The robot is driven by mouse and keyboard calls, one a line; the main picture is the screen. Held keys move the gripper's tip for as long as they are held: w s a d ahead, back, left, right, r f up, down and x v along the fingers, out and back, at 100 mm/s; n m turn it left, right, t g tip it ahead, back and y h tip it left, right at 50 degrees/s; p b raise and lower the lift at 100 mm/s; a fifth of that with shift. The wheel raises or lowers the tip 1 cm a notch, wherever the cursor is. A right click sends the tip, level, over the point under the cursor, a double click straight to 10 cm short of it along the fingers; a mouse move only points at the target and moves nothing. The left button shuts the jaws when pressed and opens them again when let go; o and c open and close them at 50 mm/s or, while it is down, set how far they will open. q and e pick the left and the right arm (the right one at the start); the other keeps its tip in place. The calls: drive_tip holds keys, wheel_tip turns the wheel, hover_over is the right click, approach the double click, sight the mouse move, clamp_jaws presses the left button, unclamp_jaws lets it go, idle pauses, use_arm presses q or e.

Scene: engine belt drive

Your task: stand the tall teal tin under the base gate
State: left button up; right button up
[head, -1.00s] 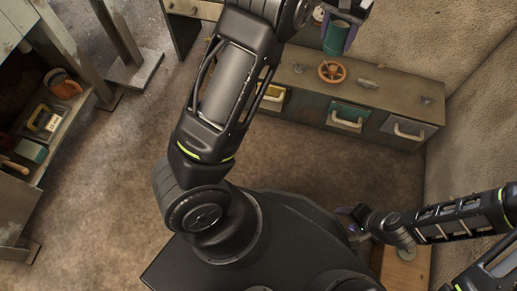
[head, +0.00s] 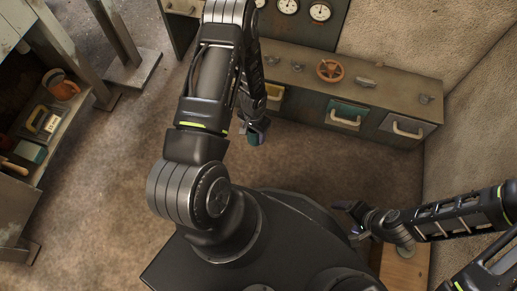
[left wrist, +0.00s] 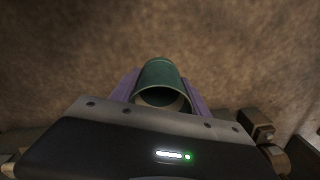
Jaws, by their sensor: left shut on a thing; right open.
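The tall teal tin (left wrist: 162,76) is held between the purple fingers of my left gripper (left wrist: 160,90) in the left wrist view. I look into its round open end. Brown floor shows behind it, out of contact as far as I can tell. In the head view my left gripper (head: 256,127) hangs in front of the drawer bench, with a small part of the tin (head: 256,139) showing at its tip. My right gripper (head: 347,207) is open and empty at the right, low beside my base. I cannot make out the base gate in either view.
A low drawer bench (head: 385,86) runs along the back wall, with an orange handwheel (head: 330,70) and small metal pieces on top. Gauges (head: 288,7) stand behind it. A shelf unit (head: 62,120) with tools is at the left. The carpeted floor between is clear.

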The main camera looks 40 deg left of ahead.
use_arm(q)
drive_tip(key=shift+w+d+f, duration=0.3)
drive_tip(key=shift+w+d, duration=0.1)
drive_tip(key=shift+w, duration=0.35)
drive_tip(key=shift+f+b, duration=1.35)
drive_tip(key=shift+f, duration=1.75)
drive_tip(key=shift+f+b, duration=0.9)
drive_tip(key=shift+f, duration=0.95)
drive_tip(key=shift+f, duration=0.1)
drive_tip(key=o, duration=1.6)
